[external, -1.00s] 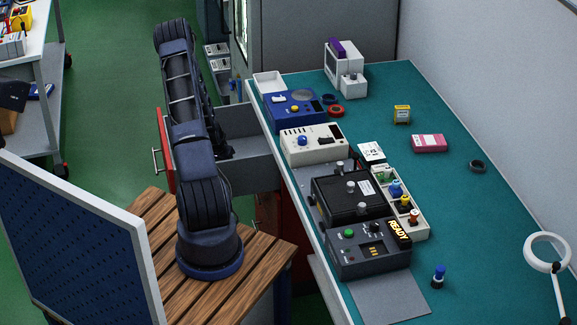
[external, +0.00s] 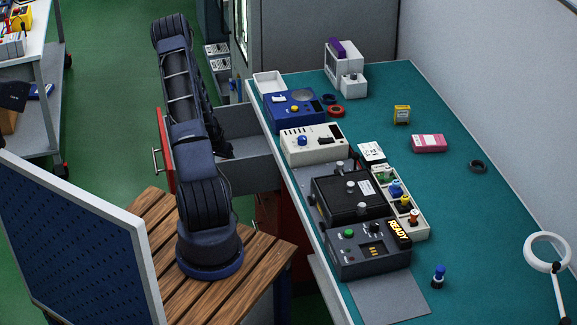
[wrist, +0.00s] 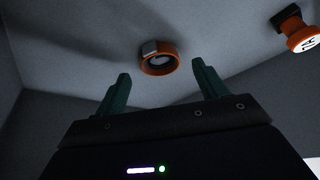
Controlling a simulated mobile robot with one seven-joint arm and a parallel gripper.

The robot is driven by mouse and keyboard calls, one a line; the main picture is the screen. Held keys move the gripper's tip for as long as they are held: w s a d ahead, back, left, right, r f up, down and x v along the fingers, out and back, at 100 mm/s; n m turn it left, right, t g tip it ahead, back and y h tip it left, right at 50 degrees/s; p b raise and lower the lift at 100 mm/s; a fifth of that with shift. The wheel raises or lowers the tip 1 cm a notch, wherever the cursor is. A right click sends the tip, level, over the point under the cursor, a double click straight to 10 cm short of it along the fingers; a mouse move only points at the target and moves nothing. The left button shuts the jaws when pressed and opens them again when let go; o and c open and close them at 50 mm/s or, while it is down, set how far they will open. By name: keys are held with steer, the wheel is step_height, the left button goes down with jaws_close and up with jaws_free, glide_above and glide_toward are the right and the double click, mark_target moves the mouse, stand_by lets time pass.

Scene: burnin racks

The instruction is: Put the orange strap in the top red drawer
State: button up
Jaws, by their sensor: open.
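In the wrist view an orange ring-shaped coil with a grey buckle, which looks like the orange strap (wrist: 175,64), lies on a grey floor between grey walls. My gripper (wrist: 160,80) is open, its two green fingers apart, with the strap ahead of the gap between the tips; nothing is held. In the external view the top red drawer (external: 166,150) is pulled out from the bench, its grey inside showing. My gripper (external: 224,149) is low at the drawer, mostly hidden by my arm. The strap cannot be made out there.
An orange-and-black object with a white label (wrist: 303,38) is at the right of the wrist view. The teal bench (external: 465,210) holds a blue device (external: 294,110), a black box (external: 350,195) and other units along its near edge. A wooden table (external: 150,225) stands in front.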

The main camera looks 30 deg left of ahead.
steer(key=s+d+r, duration=0.3)
steer(key=d+r, duration=0.3)
steer(key=r, duration=0.7)
steer(key=s+d+r+m+g+y, duration=0.1)
steer(key=s+d+r, duration=0.2)
steer(key=d+r, duration=0.7)
steer(key=s+d+r, duration=0.3)
steer(key=r, duration=1.4)
steer(key=s+d+r, duration=0.4)
steer(key=s+d, duration=0.1)
steer(key=s, duration=0.3)
steer(key=s+d+r+h, duration=0.1)
steer(key=s+d+r, duration=0.4)
steer(key=s, duration=0.3)
steer(key=s+d+r, duration=0.5)
steer(key=s+d, duration=0.1)
steer(key=s, duration=0.2)
steer(key=shift+s+d+r+t+h, duration=0.15)
steer(key=shift+s+d+t+h, duration=0.15)
steer(key=shift+s, duration=0.1)
steer(key=shift+c, duration=0.4)
